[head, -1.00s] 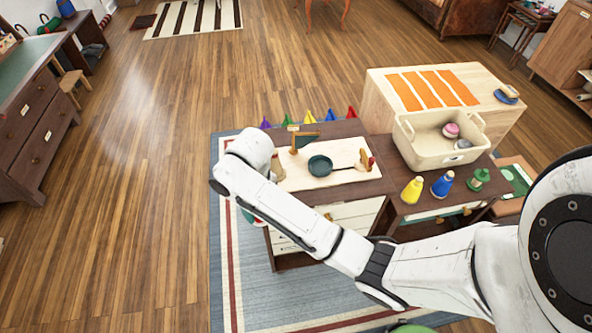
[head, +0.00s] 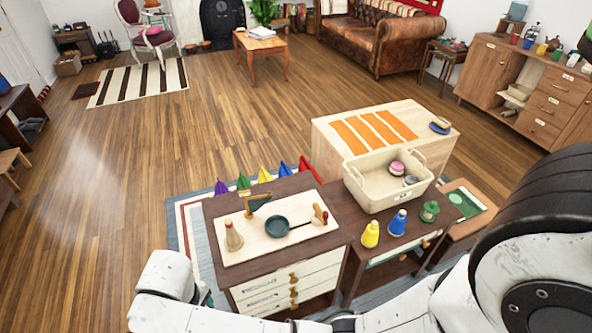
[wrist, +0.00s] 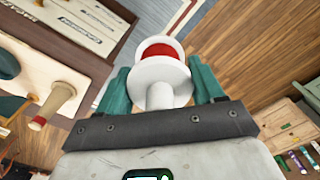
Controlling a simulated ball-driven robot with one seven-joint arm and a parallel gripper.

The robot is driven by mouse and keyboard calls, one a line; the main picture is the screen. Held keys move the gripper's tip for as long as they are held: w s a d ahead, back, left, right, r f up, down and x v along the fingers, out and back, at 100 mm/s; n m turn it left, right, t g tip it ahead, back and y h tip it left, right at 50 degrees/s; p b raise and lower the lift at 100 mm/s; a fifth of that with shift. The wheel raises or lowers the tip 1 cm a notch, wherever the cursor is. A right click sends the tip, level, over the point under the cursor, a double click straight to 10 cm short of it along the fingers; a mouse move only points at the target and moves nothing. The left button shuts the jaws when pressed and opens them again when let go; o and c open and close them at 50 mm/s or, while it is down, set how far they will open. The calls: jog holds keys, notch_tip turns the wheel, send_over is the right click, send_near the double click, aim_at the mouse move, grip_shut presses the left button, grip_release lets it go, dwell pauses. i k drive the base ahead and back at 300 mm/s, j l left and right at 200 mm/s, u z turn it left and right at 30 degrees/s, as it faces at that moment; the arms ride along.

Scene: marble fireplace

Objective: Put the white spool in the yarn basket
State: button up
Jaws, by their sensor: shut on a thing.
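The white spool (wrist: 161,70), with white flanges and a red band between them, sits between the teal fingers of my gripper (wrist: 163,82) in the wrist view. My gripper is shut on it, above the floor and rug. In the head view my arm hides the spool and most of my gripper, left of the drawer cabinet. The yarn basket (head: 372,196) is a cream, open bin with handles on the right-hand cabinet, well to the right of my gripper. A pink yarn item (head: 397,168) and a grey one (head: 410,180) lie inside it.
A cream board (head: 245,250) with a dark pan (head: 276,226) and a wooden cone-shaped piece (head: 233,236) covers the left cabinet top. Yellow (head: 370,235), blue (head: 398,222) and green (head: 429,211) pieces stand before the basket. Open wood floor lies left.

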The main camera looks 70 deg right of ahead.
aim_at(365, 185)
jog(key=k+l+z, duration=0.2)
jog(key=l, duration=0.45)
jog(key=l+z, duration=0.2)
jog(key=l, duration=0.45)
